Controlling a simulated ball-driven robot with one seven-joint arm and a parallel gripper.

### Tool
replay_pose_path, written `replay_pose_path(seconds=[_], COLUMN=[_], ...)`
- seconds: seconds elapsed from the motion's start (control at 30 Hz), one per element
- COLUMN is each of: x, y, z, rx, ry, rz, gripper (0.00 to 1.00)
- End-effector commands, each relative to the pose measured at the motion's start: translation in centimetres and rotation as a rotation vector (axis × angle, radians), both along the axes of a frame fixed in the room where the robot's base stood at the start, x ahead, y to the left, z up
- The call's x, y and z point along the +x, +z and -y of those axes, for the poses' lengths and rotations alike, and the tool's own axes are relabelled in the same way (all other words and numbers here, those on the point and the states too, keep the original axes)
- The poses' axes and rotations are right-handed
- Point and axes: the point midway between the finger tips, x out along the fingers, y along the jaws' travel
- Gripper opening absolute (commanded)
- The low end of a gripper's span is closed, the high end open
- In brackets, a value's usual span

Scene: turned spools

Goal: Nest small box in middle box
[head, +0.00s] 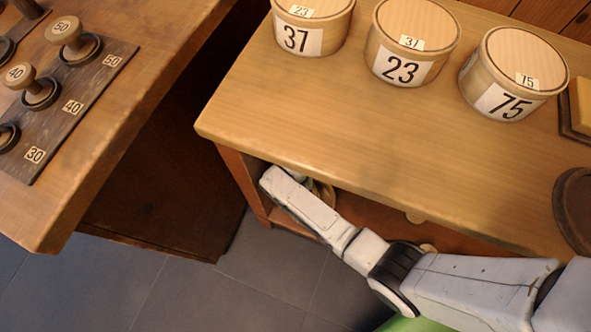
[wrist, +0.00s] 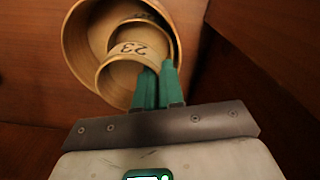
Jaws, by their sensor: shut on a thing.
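Three round wooden boxes show one within another's outline in the wrist view. The large box (wrist: 78,50) is outermost. The middle box (wrist: 170,42) shows as a curved rim inside it. The small box (wrist: 112,52), with an upside-down 23 label, overlaps the middle box's opening; I cannot tell how deep it sits. My gripper (wrist: 158,72) has two green fingers close together, shut on the small box's wall at its right side. In the head view my white hand reaches under the table edge, and the fingertips are hidden. Only a bit of a round box shows beside it.
On the wooden table (head: 330,110) stand three lidded round boxes: one marked 37 (head: 298,40), one 23 (head: 400,72) and one 75 (head: 497,103). A knob board (head: 90,90) lies on the left bench. In the wrist view, wooden walls (wrist: 270,50) close in on the right.

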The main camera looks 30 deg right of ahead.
Motion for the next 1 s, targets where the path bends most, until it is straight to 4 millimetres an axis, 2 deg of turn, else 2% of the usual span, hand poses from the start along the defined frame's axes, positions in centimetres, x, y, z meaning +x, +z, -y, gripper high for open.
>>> replay_pose_path(seconds=[0.33, 1.0], x=[0.0, 0.0], y=[-0.2, -2.0], z=[0.0, 0.0], rx=[0.0, 0.0], ry=[0.0, 0.0], rz=[0.0, 0.0], gripper=[0.0, 0.0])
